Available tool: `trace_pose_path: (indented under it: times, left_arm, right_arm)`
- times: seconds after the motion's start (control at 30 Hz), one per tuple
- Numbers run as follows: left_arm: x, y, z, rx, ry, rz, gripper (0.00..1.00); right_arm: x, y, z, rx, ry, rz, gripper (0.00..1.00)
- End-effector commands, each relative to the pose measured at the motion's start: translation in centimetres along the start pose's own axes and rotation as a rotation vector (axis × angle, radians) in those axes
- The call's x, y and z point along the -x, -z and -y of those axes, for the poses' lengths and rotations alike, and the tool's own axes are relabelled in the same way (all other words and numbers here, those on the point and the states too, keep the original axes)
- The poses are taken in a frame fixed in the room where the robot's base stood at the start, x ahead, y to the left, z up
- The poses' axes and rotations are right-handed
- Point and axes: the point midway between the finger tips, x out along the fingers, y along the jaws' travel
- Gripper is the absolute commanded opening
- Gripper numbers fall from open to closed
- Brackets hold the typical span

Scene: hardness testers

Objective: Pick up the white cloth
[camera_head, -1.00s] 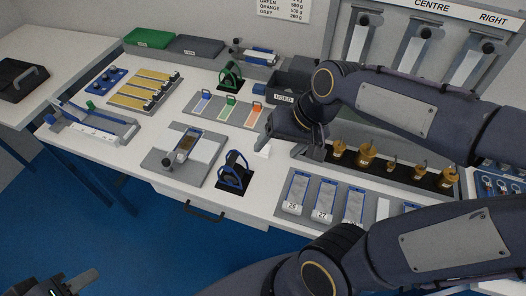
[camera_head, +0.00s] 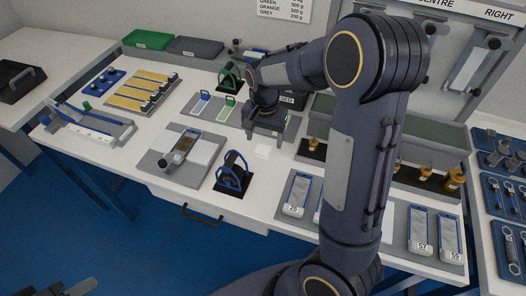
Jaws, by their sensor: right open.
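The white cloth (camera_head: 263,151) is a small pale square lying on the white bench top, right of the blue-handled stand (camera_head: 233,172). It is faint against the bench. My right gripper (camera_head: 265,135) points down just behind and above the cloth. Its jaws are open with nothing seen between them. The gap between fingers and cloth is hard to judge. My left gripper (camera_head: 80,288) shows only in part at the bottom left edge, away from the bench, and its jaws are unclear.
A grey plate fixture (camera_head: 160,165) lies to the left, and a tray with coloured cards (camera_head: 205,112) behind it. My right arm hides part of the right side.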

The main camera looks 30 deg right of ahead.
Motion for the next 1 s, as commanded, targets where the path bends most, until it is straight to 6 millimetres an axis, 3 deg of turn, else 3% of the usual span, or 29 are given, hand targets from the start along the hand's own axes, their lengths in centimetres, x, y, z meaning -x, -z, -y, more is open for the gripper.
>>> trace_pose_path:
  times: [0.3, 0.63, 1.0]
  left_arm:
    - [0.0, 0.0, 0.0, 0.0, 0.0, 0.0, 0.36]
    - [0.0, 0.0, 0.0, 0.0, 0.0, 0.0, 0.36]
    - [0.0, 0.0, 0.0, 0.0, 0.0, 0.0, 0.36]
  right_arm:
    - [-4.5, 0.1, 0.4, 0.001, -0.001, 0.002, 0.71]
    - [-5.0, 0.1, 0.5, 0.002, 0.001, 0.0, 0.7]
    - [-5.0, 0.1, 0.5, 0.002, 0.001, 0.0, 0.23]
